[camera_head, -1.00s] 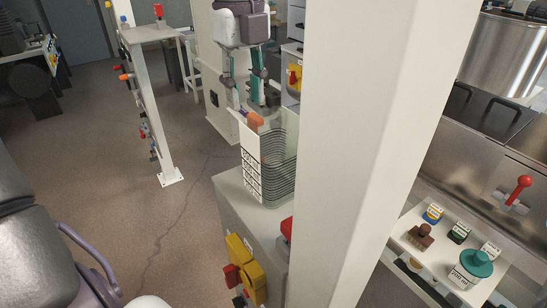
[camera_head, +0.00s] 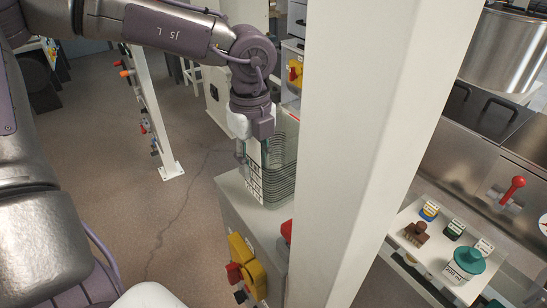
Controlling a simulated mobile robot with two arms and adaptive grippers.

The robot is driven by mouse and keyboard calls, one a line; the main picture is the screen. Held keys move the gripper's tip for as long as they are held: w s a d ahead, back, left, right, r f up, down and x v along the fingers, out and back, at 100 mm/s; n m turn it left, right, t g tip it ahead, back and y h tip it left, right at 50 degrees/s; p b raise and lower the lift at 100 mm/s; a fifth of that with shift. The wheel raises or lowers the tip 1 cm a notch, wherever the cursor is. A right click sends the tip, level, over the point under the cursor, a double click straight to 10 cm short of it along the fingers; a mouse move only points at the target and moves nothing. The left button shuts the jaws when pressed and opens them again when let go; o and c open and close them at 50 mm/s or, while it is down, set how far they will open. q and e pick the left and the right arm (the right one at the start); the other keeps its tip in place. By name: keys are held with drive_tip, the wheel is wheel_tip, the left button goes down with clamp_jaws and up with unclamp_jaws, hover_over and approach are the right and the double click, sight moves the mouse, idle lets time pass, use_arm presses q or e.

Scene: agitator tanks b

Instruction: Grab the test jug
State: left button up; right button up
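The test jug (camera_head: 282,182), clear with black graduation lines and a white printed scale panel, stands upright on a pale cabinet top (camera_head: 232,188), left of a white post. My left gripper (camera_head: 255,150) points down at the jug from above, its body at the jug's upper part. Its fingers are mostly hidden by its body and the jug, so I cannot tell whether they are open, shut or touching the jug. My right gripper is not in view.
The wide white post (camera_head: 375,130) stands close in front. Yellow and red switches (camera_head: 245,270) sit on the cabinet's side. At right, a shelf (camera_head: 412,238) holds a teal-lidded container (camera_head: 467,264), a brown stamp-like item (camera_head: 416,234) and small labelled pots. The floor at left is open.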

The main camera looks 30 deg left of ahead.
use_arm(q)
drive_tip(key=shift+f, duration=0.2)
clamp_jaws()
drive_tip(key=shift+r, duration=0.15)
